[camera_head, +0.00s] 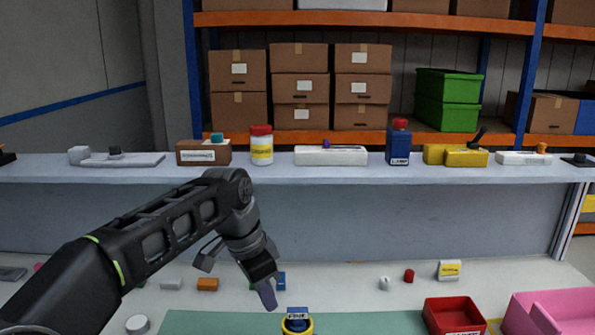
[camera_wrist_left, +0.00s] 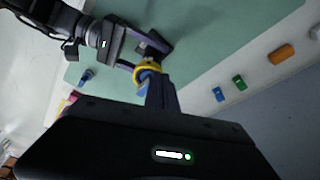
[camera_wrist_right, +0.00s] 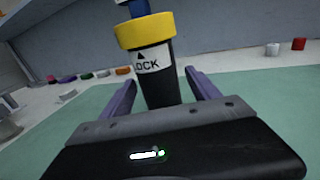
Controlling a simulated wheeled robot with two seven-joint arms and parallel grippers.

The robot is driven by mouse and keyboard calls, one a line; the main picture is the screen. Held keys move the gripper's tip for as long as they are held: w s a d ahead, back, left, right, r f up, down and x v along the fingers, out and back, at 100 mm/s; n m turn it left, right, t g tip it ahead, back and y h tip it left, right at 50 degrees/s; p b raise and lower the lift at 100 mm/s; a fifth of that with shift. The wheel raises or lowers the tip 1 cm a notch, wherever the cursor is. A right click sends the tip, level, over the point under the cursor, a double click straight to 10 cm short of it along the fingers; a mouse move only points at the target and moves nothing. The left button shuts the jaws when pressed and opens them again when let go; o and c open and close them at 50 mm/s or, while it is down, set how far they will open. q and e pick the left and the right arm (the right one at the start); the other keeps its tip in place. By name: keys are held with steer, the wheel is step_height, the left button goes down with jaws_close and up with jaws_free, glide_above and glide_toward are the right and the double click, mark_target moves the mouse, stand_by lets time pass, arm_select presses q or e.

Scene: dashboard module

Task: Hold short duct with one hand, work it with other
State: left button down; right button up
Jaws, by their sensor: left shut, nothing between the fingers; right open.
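The short duct is a black cylinder marked LOCK with a yellow ring and a blue top. It stands upright in the right wrist view (camera_wrist_right: 160,85). In the head view only its yellow ring and blue top show (camera_head: 297,322), at the bottom edge. My right gripper (camera_wrist_right: 160,95) is open, one finger on each side of the black body. My left gripper (camera_head: 267,295) is shut and empty, pointing down just left of the duct in the head view. In the left wrist view, its fingertips (camera_wrist_left: 155,82) appear close to the yellow ring (camera_wrist_left: 147,67); contact cannot be told.
A green mat (camera_head: 210,322) lies on the white table. A red tray (camera_head: 453,315) and a pink bin (camera_head: 550,310) stand at the right. Small coloured parts, including an orange one (camera_head: 207,284), lie behind the mat. A raised shelf (camera_head: 330,172) holds several boxes and bottles.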

mark_target(299, 319)
step_height(299, 319, up, 10)
stand_by(0.6)
steer(key=shift+s, duration=0.1)
